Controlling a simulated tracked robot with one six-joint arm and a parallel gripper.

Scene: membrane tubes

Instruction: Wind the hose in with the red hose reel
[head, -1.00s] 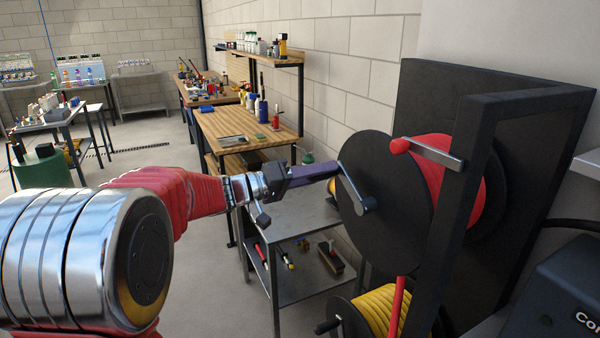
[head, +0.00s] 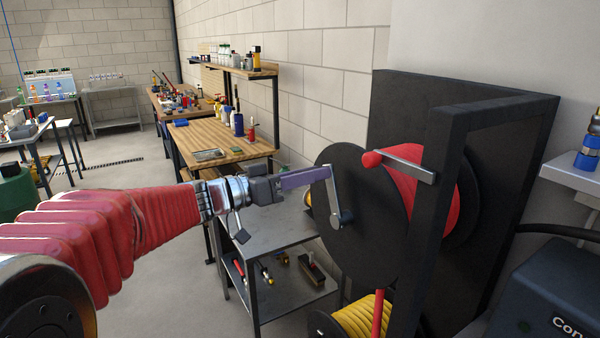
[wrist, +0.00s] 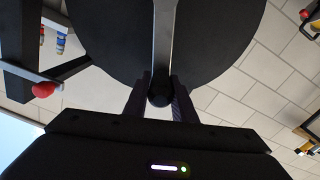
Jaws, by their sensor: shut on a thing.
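The red hose reel has a large black side disc (head: 365,245) facing me, with red hose (head: 432,190) wound behind it. A grey crank arm (head: 335,195) rises from the disc's hub, almost upright; it also shows in the wrist view (wrist: 165,40). My gripper (head: 322,174) reaches the crank's upper end from the left. In the wrist view, its fingers (wrist: 159,98) are on both sides of the crank's black handle (wrist: 160,88), shut on it. The handle is largely hidden in the head view. A red length of hose (head: 378,312) hangs below the reel.
A black frame post (head: 430,220) stands right of the disc, with a red-knobbed grey bar (head: 405,166) across it. A yellow hose reel (head: 362,318) sits below. A grey metal cart (head: 270,228) stands close behind my gripper. A dark box (head: 555,290) is at lower right.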

